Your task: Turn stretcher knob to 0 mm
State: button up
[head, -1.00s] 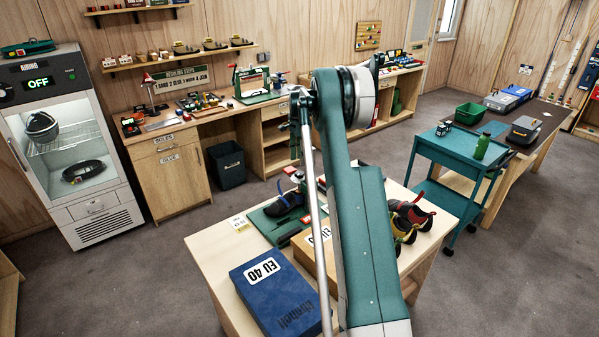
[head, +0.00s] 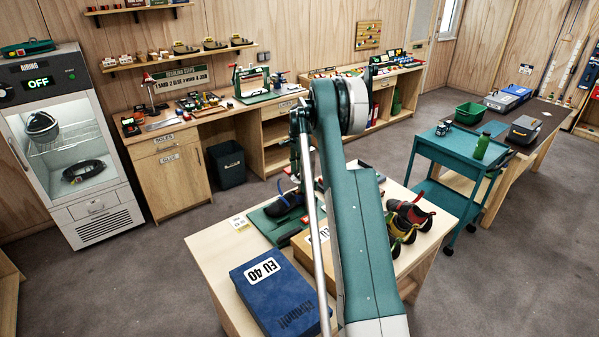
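My gripper (head: 297,178) hangs at the end of the arm, just above the shoe and partly behind the arm. Its fingers are too small and dark to tell open from shut.
A blue EU 40 box (head: 280,295) and a cardboard box (head: 303,250) crowd the near table (head: 213,250). Several colourful shoes (head: 405,222) lie right of my arm. A teal cart (head: 455,150) stands further right. Grey floor is free behind the table.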

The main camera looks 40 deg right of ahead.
jog(key=shift+c, duration=0.4)
jog(key=c, duration=0.5)
jog(key=shift+f+n+b, duration=0.1)
jog(key=shift+n+b, duration=0.7)
jog(key=shift+n, duration=0.2)
jog(key=shift+n+b, duration=0.6)
jog(key=shift+n, duration=0.8)
jog(key=o, duration=0.6)
jog(key=shift+r, duration=0.25)
